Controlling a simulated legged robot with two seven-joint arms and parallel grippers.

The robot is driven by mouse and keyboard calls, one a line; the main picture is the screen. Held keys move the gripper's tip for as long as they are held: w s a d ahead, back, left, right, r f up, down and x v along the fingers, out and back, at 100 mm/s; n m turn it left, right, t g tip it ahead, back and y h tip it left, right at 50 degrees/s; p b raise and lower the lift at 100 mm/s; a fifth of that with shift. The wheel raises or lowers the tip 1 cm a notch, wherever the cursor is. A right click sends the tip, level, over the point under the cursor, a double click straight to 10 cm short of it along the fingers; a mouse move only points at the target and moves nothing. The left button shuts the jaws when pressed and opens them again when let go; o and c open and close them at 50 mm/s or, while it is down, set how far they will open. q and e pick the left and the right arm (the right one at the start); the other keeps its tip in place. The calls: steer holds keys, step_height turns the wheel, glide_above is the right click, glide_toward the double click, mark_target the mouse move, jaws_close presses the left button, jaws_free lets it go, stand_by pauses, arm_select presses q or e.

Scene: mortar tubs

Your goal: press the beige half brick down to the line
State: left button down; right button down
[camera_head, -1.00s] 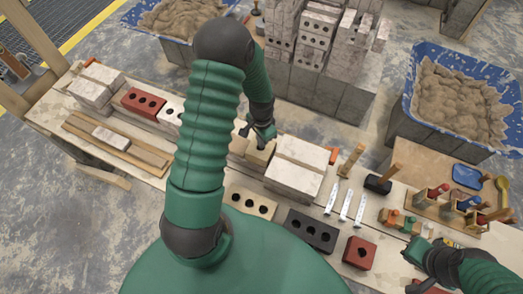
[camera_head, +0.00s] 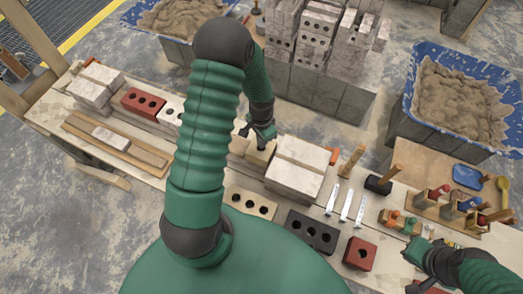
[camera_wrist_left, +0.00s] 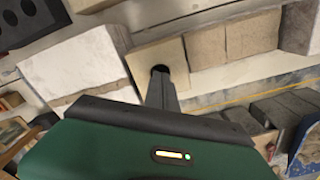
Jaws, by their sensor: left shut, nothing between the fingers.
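The beige half brick (camera_head: 260,157) sits in the row on the bench, just left of a big pale block (camera_head: 296,168) in the head view. My left gripper (camera_head: 258,138) is shut and empty, pointing down at the half brick. I cannot make out the line surely.
Beige bricks (camera_wrist_left: 206,46) adjoin the half brick in the wrist view. In the head view, a black brick (camera_head: 311,230), a red half brick (camera_head: 360,253), silver tools (camera_head: 345,203) and a hammer (camera_head: 379,184) lie to the right. Mortar tubs (camera_head: 462,100) stand behind the bench.

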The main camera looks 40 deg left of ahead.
arm_select(q)
steer(key=shift+a, duration=0.1)
steer(key=shift+f+b, duration=0.45)
steer(key=shift+f, duration=0.3)
steer(key=shift+f, duration=0.4)
stand_by(1.8)
step_height(320, 180, up, 5)
steer(key=p, duration=0.4)
steer(key=shift+r+p, duration=0.15)
steer(key=shift+p, duration=0.25)
